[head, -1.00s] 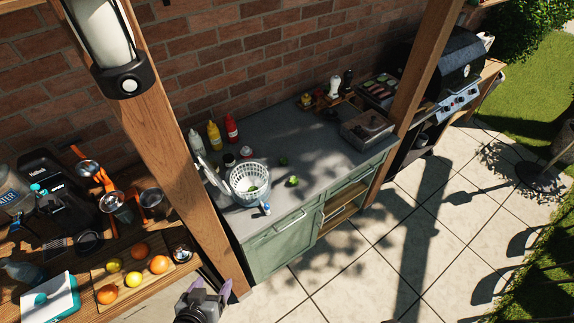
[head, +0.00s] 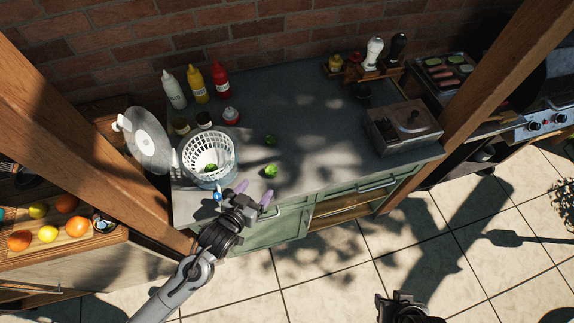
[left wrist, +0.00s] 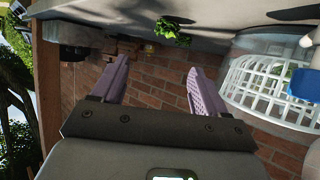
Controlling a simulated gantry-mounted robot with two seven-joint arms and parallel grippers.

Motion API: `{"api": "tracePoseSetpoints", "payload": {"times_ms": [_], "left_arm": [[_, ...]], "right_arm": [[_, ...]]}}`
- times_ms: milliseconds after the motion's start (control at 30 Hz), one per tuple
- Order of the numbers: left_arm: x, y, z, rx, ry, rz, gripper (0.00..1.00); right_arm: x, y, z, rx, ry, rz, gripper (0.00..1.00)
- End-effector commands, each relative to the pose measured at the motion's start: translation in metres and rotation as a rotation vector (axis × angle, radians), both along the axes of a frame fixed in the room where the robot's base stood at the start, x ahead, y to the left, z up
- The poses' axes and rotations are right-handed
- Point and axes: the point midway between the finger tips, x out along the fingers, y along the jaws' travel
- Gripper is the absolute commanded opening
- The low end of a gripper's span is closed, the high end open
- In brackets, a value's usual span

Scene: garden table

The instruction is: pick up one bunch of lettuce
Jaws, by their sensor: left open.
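A small green lettuce bunch (head: 271,171) lies on the grey counter near its front edge. More green lies inside the white slotted basket (head: 222,150). My left gripper (head: 255,192) is open and empty, its purple fingers just in front of and left of the nearer bunch, not touching it. In the left wrist view, a lettuce bunch (left wrist: 173,30) shows beyond the gap between the open fingers (left wrist: 158,65). A dark part of my right arm (head: 402,308) shows at the bottom edge; its fingers cannot be made out.
The basket stands left of the gripper, beside a round lid (head: 148,140). Sauce bottles (head: 197,84) and jars stand at the back left. A metal box (head: 403,125) stands at the right. The counter's middle is clear. A wooden post (head: 70,130) rises at the left.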

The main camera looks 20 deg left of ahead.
Motion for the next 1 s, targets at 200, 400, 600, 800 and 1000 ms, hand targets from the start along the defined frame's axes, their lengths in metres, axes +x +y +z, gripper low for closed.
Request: {"api": "tracePoseSetpoints", "payload": {"times_ms": [200, 400, 600, 800, 1000], "left_arm": [[0.010, 0.002, -0.014, 0.010, -0.024, -0.006, 0.74], [0.031, -0.001, -0.020, 0.010, -0.031, -0.004, 0.74], [0.054, -0.005, -0.030, 0.011, -0.030, -0.005, 0.74], [0.064, -0.007, -0.034, 0.011, -0.029, -0.006, 0.74], [0.082, -0.009, -0.041, 0.010, -0.030, -0.004, 0.74]], "right_arm": [[-0.004, 0.003, -0.025, 0.005, 0.009, 0.003, 0.43], [-0.004, 0.004, -0.028, 0.012, 0.010, -0.002, 0.43], [-0.002, 0.003, -0.028, 0.011, 0.005, -0.005, 0.43], [-0.002, 0.003, -0.028, 0.010, 0.004, -0.004, 0.43], [-0.001, 0.002, -0.029, 0.005, 0.003, -0.001, 0.43]]}}
